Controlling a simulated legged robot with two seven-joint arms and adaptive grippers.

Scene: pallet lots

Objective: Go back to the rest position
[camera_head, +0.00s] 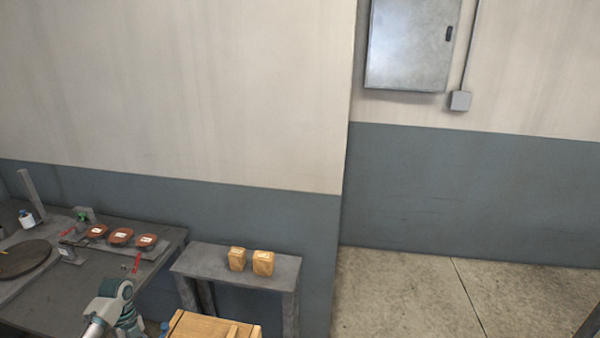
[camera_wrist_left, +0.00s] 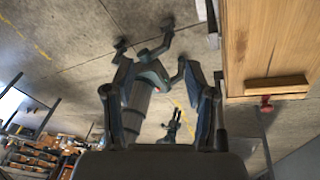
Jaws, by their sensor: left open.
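My left gripper (camera_wrist_left: 157,85) is open in the left wrist view, its two dark fingers spread apart. I see no object held between them; the floor and parts of my own body show beyond. In the head view a white and teal part of my left arm rises at the bottom left, in front of the dark workbench (camera_head: 75,295). The gripper itself cannot be made out there. My right gripper is in neither view.
A wooden crate (camera_head: 188,326) stands at the bottom edge; a wooden box side (camera_wrist_left: 270,45) is close right of my left gripper. A grey side table (camera_head: 205,262) bears two tan blocks (camera_head: 250,260). Reddish pieces (camera_head: 121,236) lie on the workbench. Floor (camera_head: 420,295) at right is clear.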

